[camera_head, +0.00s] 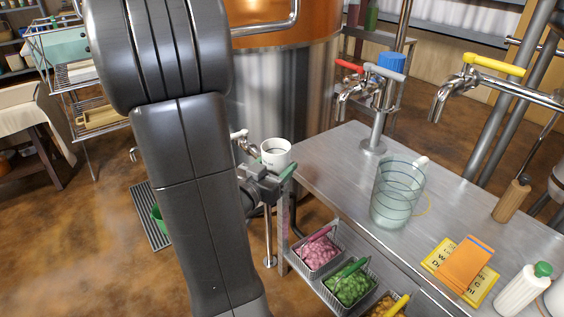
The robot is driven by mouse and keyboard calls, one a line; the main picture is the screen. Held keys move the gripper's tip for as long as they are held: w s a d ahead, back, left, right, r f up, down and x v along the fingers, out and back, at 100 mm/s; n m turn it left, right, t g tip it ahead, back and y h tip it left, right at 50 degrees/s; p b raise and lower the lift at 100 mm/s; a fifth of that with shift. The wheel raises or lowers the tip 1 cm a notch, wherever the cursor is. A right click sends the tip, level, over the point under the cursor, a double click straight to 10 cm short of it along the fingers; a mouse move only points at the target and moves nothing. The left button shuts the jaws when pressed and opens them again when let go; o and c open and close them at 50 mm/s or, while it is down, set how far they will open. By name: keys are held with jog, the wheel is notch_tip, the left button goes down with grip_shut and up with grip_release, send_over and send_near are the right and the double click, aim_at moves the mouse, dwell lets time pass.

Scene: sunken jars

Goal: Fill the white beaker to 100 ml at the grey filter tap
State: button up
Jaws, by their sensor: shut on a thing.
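The white beaker (277,150) is upright beside the far left corner of the steel counter. My gripper (268,176) is shut on it from below and in front, hiding its lower part. I cannot tell how much is in it. A tap with a grey lever (383,71) and blue cap stands on a post on the counter, to the right of and apart from the beaker. A red-levered spout (350,67) is on the same post.
A clear jug (397,194) with liquid stands mid-counter (335,160). A yellow-levered tap (490,68) is at right. Another small tap (241,141) is just left of the beaker. Yellow and orange cards (463,268) and a white bottle (523,288) are at front right.

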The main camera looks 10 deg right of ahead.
jog(key=w+d+f+b, duration=0.1)
jog(key=w+d, duration=0.1)
jog(key=d, duration=0.4)
jog(key=w+d+f+b, duration=0.2)
jog(key=w+d, duration=0.1)
jog(key=d, duration=0.3)
jog(key=w+d+f+b, duration=0.1)
jog(key=w+d, duration=0.1)
jog(key=d, duration=0.4)
jog(key=shift+w+d+f, duration=0.15)
jog(key=shift+w+f, duration=0.1)
jog(key=shift+f, duration=0.15)
jog(key=shift+f+b, duration=0.35)
jog(key=shift+b, duration=0.3)
jog(key=shift+f, duration=0.2)
jog(key=o, duration=1.3)
jog(key=shift+c, duration=0.2)
jog(key=p+v, duration=0.1)
jog(key=v, duration=1.3)
jog(key=shift+r, duration=0.1)
